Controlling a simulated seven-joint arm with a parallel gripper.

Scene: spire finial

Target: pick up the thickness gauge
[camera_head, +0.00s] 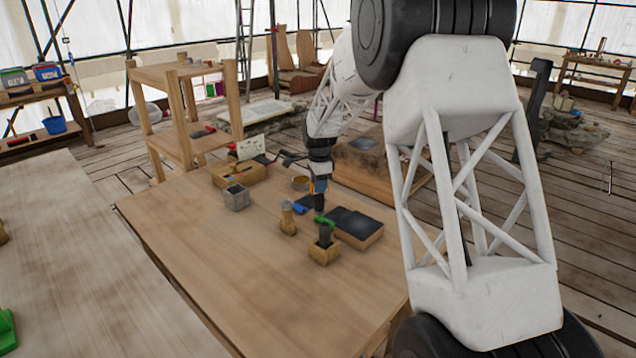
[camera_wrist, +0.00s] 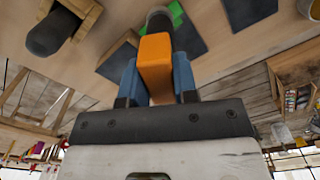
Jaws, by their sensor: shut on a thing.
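My gripper (camera_head: 319,186) is over the far part of the wooden table. In the wrist view its two blue fingers (camera_wrist: 157,82) are shut on an orange body, which I take to be the thickness gauge (camera_wrist: 155,58). A dark rounded end (camera_wrist: 159,20) shows beyond the orange part. In the head view only a little orange shows between the fingers, with a dark cylinder (camera_head: 319,204) below it. I cannot tell whether its lower end touches anything. A green piece (camera_head: 325,219) lies right beside that end.
The wooden table (camera_head: 240,285) is bare toward the front. A wooden block with a dark upright piece (camera_head: 325,238), a small wooden figure-like piece (camera_head: 288,220), a dark-topped box (camera_head: 362,235) and a grey cube-shaped holder (camera_head: 236,198) stand near my gripper.

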